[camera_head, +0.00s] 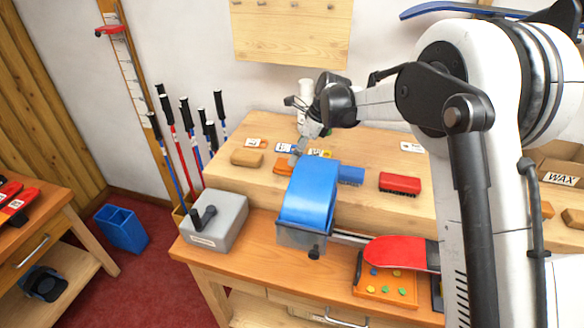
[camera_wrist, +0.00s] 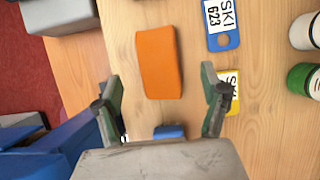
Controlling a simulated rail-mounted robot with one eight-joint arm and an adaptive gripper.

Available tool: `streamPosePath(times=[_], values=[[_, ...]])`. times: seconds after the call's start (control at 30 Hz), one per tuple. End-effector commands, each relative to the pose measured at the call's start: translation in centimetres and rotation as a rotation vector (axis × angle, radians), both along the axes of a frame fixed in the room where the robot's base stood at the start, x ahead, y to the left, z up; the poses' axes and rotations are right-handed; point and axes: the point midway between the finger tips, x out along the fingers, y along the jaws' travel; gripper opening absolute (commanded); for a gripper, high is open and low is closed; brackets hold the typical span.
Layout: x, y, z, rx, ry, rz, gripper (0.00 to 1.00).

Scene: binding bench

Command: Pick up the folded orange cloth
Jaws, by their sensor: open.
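The folded orange cloth (camera_wrist: 158,62) lies flat on the wooden bench top in the wrist view, as a plain orange rectangle. In the head view the cloth (camera_head: 284,166) shows partly, behind the large blue curved piece. My gripper (camera_wrist: 161,84) is open and empty in the wrist view, with one finger toward each side of the cloth's near end. In the head view my gripper (camera_head: 308,142) hangs above the raised back part of the bench, near the cloth. I cannot tell its exact height over the cloth.
A blue SKI 623 tag (camera_wrist: 224,24) and a yellow tag (camera_wrist: 232,92) lie right of the cloth. A green bottle (camera_wrist: 303,79) stands farther right. The blue curved piece (camera_head: 311,190) rises close in front. A grey box (camera_head: 213,222) stands at left.

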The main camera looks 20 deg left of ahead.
Motion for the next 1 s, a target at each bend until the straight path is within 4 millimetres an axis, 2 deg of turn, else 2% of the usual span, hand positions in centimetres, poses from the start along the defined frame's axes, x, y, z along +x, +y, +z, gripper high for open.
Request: streamPosePath(times=[0.27, 0.6, 0.87, 1.0], values=[[-0.1, 0.4, -1.3, 0.0, 0.0, 0.001, 0.76], [-0.4, 1.4, -5.4, 0.0, -0.001, 0.001, 0.76], [-0.5, 1.6, -5.8, 0.0, -0.001, 0.001, 0.76], [-0.5, 1.6, -5.8, 0.0, -0.001, 0.001, 0.57]])
